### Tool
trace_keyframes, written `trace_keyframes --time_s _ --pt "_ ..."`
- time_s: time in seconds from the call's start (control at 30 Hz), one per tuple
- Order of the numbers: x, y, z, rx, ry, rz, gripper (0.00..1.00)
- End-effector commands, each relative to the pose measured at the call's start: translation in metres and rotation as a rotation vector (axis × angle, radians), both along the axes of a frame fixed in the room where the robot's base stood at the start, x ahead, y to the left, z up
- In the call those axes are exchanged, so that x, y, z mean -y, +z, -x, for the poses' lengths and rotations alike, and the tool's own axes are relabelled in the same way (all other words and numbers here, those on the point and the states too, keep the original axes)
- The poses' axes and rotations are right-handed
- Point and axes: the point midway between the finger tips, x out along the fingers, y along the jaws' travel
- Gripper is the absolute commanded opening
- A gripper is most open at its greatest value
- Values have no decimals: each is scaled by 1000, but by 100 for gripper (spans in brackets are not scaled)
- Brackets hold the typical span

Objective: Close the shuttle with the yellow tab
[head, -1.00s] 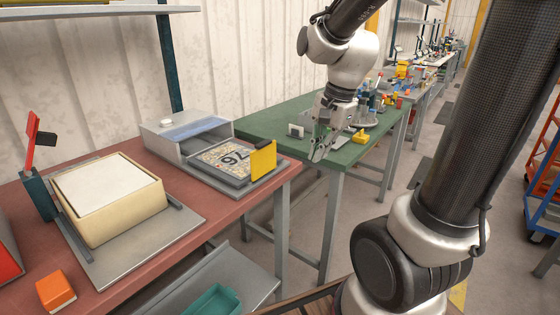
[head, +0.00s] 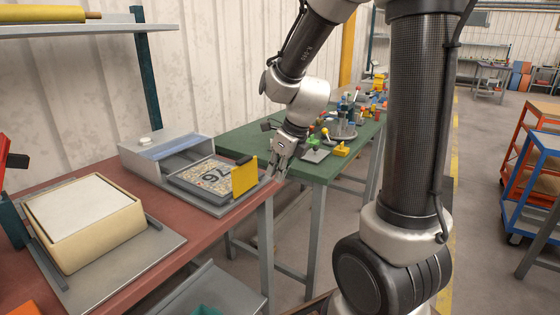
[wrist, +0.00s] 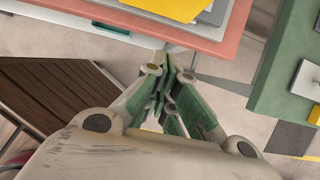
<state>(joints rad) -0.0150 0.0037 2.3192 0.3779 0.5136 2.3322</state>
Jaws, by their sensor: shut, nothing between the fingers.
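The shuttle (head: 205,172) is a grey tray holding a speckled plate marked 92. It sits pulled out of its grey housing (head: 160,143) on the red bench. The yellow tab also shows at the top of the wrist view (wrist: 170,8). My gripper (head: 276,174) is shut and empty, just right of the yellow tab near the bench's right edge. In the wrist view my gripper (wrist: 165,78) points toward the bench edge, apart from the tab.
A cream box (head: 85,218) with a white top sits on a grey plate at the left of the red bench (head: 150,270). A green table (head: 310,168) with small coloured parts stands behind my gripper. A floor gap separates the benches in the wrist view.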

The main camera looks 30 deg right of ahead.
Motion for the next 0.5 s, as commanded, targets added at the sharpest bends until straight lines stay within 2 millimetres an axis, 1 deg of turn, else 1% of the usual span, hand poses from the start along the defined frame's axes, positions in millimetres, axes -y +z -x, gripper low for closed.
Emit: trace_keyframes --time_s 0.03,0.17,0.3,0.4,0.5 --pt "-2 -12 -3 -5 0 1 0" --pt "-7 -36 -11 -5 0 2 0" --pt "-19 -35 -31 0 3 0 0" --pt "-23 -34 -40 1 4 1 0" --pt "-26 -34 -44 -1 1 1 0"
